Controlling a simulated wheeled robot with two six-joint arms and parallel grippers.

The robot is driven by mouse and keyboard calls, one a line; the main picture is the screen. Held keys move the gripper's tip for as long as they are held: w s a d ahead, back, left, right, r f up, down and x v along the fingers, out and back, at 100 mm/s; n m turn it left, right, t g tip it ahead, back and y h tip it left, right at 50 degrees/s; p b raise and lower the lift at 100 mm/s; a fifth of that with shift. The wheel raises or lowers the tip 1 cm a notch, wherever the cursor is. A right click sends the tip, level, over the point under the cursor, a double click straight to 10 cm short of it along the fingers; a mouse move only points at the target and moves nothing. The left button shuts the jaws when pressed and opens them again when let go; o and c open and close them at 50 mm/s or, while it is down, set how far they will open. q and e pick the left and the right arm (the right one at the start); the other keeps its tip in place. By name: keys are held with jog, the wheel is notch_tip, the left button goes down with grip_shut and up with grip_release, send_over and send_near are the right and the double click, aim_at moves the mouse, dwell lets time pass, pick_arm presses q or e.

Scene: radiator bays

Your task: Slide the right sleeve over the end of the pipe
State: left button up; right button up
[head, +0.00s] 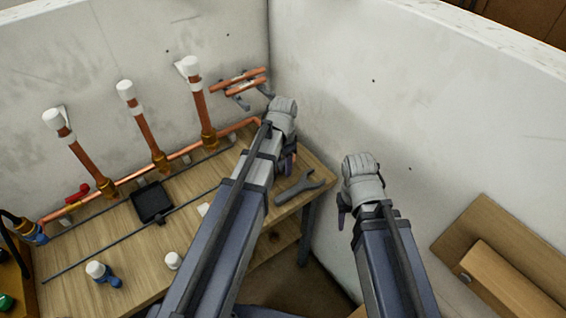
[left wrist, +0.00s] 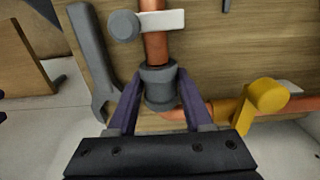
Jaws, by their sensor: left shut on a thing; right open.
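My left gripper (left wrist: 160,84) has its two purple fingers shut on a dark grey sleeve (left wrist: 158,94) in the left wrist view. The sleeve sits around a copper pipe (left wrist: 155,47), which runs on from it toward the top of the picture. I cannot tell whether the pipe's end is inside the sleeve. In the head view my left gripper (head: 289,160) is mostly hidden by its own arm, over the table's right end, and the sleeve is hidden there. My right gripper (head: 344,208) is open, off the table to the right, apart from the pipework.
A grey wrench (head: 305,187) lies on the wooden table (head: 110,230). A yellow handle (left wrist: 262,102) and a white clip (left wrist: 162,20) are close to the left fingers. Several capped copper risers stand left. A wall (head: 390,100) stands behind the right arm.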

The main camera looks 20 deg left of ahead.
pick_arm(q)
jog(key=shift+c, duration=1.4)
jog(key=shift+s+a, duration=0.7)
jog(key=shift+s, duration=0.25)
jog(key=o, duration=0.7)
jog(key=shift+s+a, duration=0.1)
jog(key=shift+s, duration=0.05)
jog(key=shift+c, duration=0.2)
jog(key=o, duration=0.5)
jog(key=shift+c, duration=0.2)
notch_tip(320, 180, up, 7)
jog(key=p, duration=0.7)
